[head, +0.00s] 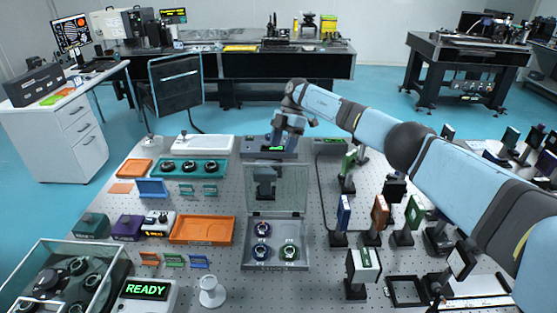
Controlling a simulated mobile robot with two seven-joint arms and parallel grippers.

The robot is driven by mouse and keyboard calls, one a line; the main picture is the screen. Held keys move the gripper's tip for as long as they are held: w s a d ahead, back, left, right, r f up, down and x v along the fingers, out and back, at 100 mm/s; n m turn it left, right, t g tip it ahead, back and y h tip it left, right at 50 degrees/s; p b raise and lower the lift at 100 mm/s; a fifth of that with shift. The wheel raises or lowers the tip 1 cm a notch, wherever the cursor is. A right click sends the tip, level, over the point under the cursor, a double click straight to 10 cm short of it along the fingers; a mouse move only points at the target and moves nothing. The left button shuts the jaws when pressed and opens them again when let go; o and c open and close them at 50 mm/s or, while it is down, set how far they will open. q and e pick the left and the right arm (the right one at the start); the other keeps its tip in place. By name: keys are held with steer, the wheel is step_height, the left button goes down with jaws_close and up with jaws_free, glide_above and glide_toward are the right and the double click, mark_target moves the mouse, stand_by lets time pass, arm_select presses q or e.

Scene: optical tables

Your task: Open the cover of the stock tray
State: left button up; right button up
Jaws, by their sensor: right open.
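The stock tray (248,256) is a grey box at the middle front of the perforated table, with several round, dark-rimmed optics inside. Its clear cover (293,190) stands raised at the tray's back edge, close to upright, so the inside is uncovered. My right gripper (279,143) is beyond the raised cover, above the back of the table, with its fingers pointing down. It is open, and I see nothing held in it. The cover appears apart from the fingers in the picture. My left gripper is not in view.
An orange tray (203,230) lies left of the stock tray. A glass-walled box (105,281) and a READY display (147,290) are at front left. Several mounted optics, such as a blue one (344,212), crowd the right side under my arm. A cable runs right of the tray.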

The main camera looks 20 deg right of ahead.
steer(key=b+v, duration=0.1)
steer(key=v, duration=0.7)
